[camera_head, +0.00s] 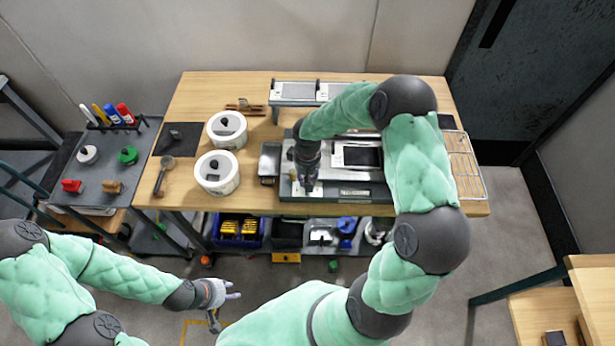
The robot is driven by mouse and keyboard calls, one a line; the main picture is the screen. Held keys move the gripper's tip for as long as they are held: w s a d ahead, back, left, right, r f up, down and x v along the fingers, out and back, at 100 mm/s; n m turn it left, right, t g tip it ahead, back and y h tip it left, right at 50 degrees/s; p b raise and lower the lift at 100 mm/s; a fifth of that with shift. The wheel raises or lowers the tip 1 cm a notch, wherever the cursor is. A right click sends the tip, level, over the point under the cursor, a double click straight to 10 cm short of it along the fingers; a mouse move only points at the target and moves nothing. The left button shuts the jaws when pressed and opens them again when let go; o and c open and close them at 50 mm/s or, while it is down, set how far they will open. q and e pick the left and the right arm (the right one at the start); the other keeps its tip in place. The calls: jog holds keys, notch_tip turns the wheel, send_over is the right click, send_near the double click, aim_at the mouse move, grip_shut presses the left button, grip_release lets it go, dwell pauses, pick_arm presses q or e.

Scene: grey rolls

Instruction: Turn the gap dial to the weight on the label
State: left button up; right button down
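A flat dark machine with rollers (345,192) sits on the wooden bench, with a white-framed dark panel (357,155) on it. My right gripper (306,188) reaches down onto the machine's left front part, next to a small white piece. The gripper and wrist cover that spot, so I cannot make out the gap dial or whether the fingers are closed. No label with a readable weight shows. Two white round tubs (217,188) with dark knobs stand left of the machine. My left gripper (228,309) is open and empty, low in front of the bench.
A grey side table (100,175) at left holds colored markers and small knobs. A wire rack (463,165) lies at the bench's right end. A blue bin (238,232) and tools fill the shelf below. A scoop (164,172) lies at the bench's left.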

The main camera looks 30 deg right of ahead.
dwell(0.4)
jog(key=c, duration=1.2)
grip_release()
notch_tip(320, 180, up, 12)
